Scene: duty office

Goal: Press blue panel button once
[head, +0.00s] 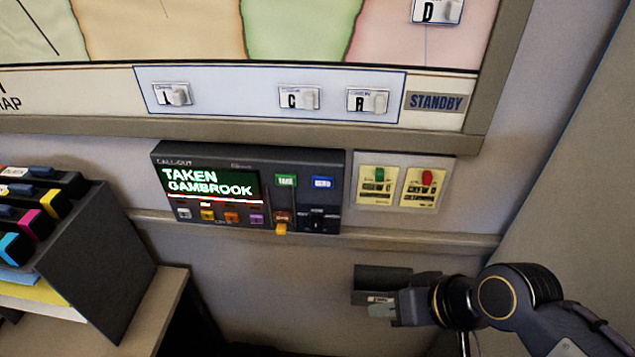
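The call-out panel (250,188) is a dark box on the wall below the map board. Its blue button (322,183) is at the upper right of its face, unobstructed. My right gripper (388,301) comes in from the lower right. It is below and to the right of the panel, apart from the blue button. A dark block-like shape shows by its fingers, and I cannot tell whether it is open or shut. My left gripper is not in view.
The lit screen (210,184) reads TAKEN GAMBROOK. A green button (286,181) is left of the blue one; a dark knob (318,220) is below. Two yellow tags (398,187) hang to the right. A dark rack (95,260) stands at left. Bare wall lies below the panel.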

